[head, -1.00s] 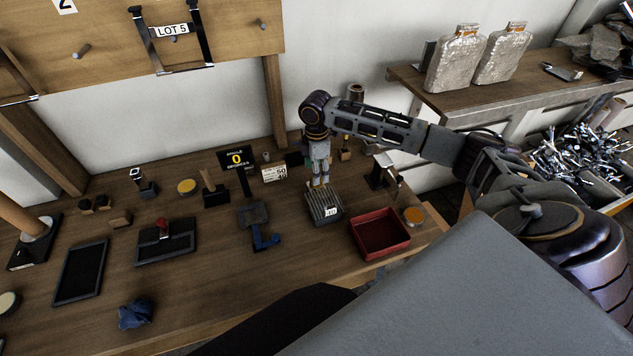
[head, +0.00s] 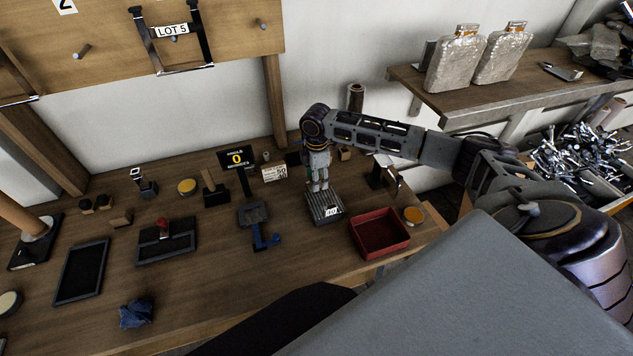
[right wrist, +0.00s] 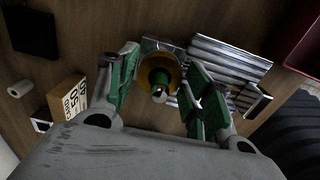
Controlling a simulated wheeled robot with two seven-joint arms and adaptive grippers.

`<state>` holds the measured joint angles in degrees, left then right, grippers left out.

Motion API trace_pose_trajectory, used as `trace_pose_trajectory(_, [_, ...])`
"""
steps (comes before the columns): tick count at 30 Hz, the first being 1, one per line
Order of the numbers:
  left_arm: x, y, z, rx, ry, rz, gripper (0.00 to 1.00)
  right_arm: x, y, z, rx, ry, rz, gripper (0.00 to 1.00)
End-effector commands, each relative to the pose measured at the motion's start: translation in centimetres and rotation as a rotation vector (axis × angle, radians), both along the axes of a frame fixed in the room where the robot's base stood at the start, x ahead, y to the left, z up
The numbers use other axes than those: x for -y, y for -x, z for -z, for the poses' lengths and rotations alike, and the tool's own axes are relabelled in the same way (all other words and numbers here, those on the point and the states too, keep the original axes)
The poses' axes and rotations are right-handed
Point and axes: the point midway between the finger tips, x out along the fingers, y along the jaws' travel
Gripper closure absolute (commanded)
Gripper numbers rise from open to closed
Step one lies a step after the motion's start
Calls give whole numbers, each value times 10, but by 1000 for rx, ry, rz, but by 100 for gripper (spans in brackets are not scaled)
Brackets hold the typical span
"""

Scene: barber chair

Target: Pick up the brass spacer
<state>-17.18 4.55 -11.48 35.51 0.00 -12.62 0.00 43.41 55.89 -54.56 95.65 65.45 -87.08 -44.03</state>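The right wrist view shows a round brass-coloured piece (right wrist: 160,70), likely the brass spacer, with a dark centre and a shiny silver end. It lies between the two green-padded fingers of my right gripper (right wrist: 160,92). The fingers are apart, and I see no clear contact with it. In the head view my right gripper (head: 318,187) points down just above the grey ribbed block (head: 324,206). The brass piece cannot be made out there. The ribbed block (right wrist: 232,68) also shows beside the right finger in the wrist view. My left gripper is not in view.
A red tray (head: 380,234) stands right of the block, with a round amber-topped tin (head: 413,215) beside it. A small white price card (head: 275,173) stands behind.

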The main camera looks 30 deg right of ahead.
Motion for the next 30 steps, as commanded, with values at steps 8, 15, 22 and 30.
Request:
trace_pose_trajectory(8, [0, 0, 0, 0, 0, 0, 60, 0, 0, 0, 0, 0, 0, 87])
trace_pose_trajectory(15, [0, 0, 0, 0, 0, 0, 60, 0, 0, -1, 0, 0, 0, 87])
trace_pose_trajectory(22, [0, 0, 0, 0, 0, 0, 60, 0, 0, -13, 1, -1, -1, 87])
trace_pose_trajectory(30, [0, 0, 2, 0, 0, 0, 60, 0, -1, -49, 2, -1, 0, 87])
